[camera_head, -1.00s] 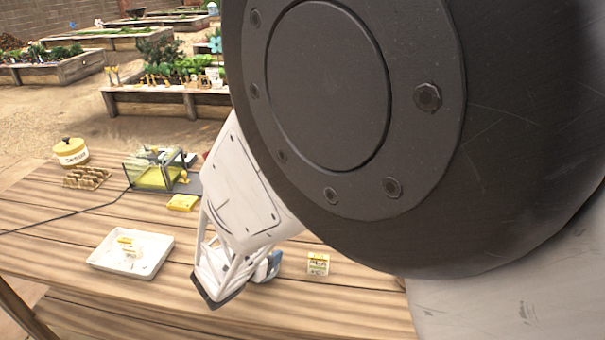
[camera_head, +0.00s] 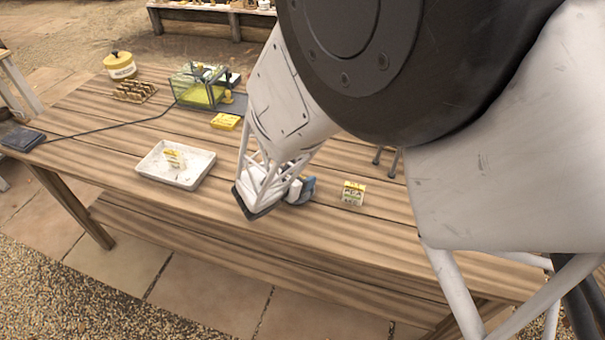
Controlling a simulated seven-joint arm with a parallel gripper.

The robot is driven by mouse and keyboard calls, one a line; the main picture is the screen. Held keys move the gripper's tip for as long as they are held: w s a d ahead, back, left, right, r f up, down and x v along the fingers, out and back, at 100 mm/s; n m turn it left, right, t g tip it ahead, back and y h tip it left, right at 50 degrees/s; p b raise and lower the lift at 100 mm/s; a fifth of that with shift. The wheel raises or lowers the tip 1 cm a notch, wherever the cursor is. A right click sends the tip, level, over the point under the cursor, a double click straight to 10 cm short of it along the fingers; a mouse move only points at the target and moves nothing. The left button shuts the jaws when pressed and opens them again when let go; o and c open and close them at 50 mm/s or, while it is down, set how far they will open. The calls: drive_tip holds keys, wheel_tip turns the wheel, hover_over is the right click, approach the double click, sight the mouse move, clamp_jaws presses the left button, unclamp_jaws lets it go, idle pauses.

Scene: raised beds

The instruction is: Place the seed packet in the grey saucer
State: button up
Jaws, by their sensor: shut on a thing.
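My gripper (camera_head: 303,190) is low over the wooden table, right of the white tray. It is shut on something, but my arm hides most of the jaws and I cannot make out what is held. A blue-grey shape shows at the gripper's end; I cannot tell whether it is part of the gripper or the grey saucer. No saucer shows clearly. A small printed packet (camera_head: 353,194) with a green and yellow face stands on the table just right of the gripper, apart from it.
A white tray (camera_head: 150,171) holds a small yellow-and-white item (camera_head: 174,159). Behind are a yellow packet (camera_head: 225,121), a glass-walled box (camera_head: 188,93), a peg rack (camera_head: 134,91) and a yellow lidded pot (camera_head: 119,66). A dark cable crosses the table.

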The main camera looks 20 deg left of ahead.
drive_tip(key=shift+f, duration=0.25)
drive_tip(key=shift+f, duration=0.15)
drive_tip(key=o, duration=0.9)
drive_tip(key=shift+r, duration=0.2)
drive_tip(key=v, duration=1.2)
idle(0.5)
